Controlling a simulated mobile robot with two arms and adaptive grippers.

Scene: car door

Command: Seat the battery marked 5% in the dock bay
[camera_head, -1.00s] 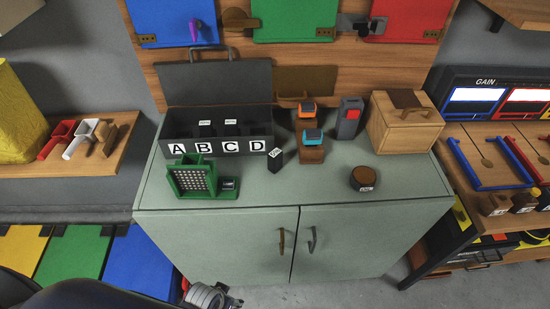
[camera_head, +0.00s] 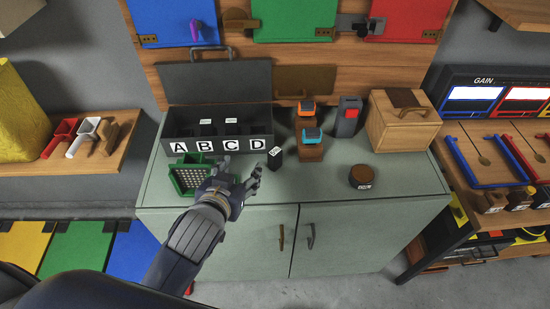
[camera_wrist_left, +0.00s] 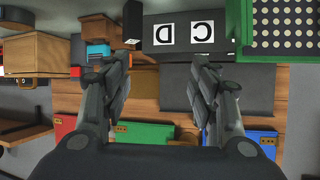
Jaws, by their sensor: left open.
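A black battery with a white label (camera_head: 275,158) stands upright on the cabinet top, just right of the letter D; its marking is too small to read. In the left wrist view a dark block (camera_wrist_left: 132,20) beside the D looks like it. My left gripper (camera_head: 242,170) is open and empty, just left of the battery and apart from it. A green stand with a perforated panel (camera_head: 183,172), perhaps the dock, is partly hidden behind my gripper. Its small bay, seen earlier on its right side, is hidden now. My right gripper is not in view.
An open dark case lettered A to D (camera_head: 218,147) stands behind, with two labelled blocks inside. Wooden blocks with orange and blue tops (camera_head: 311,148), a wooden box (camera_head: 404,120) and a round brown piece (camera_head: 363,176) stand to the right.

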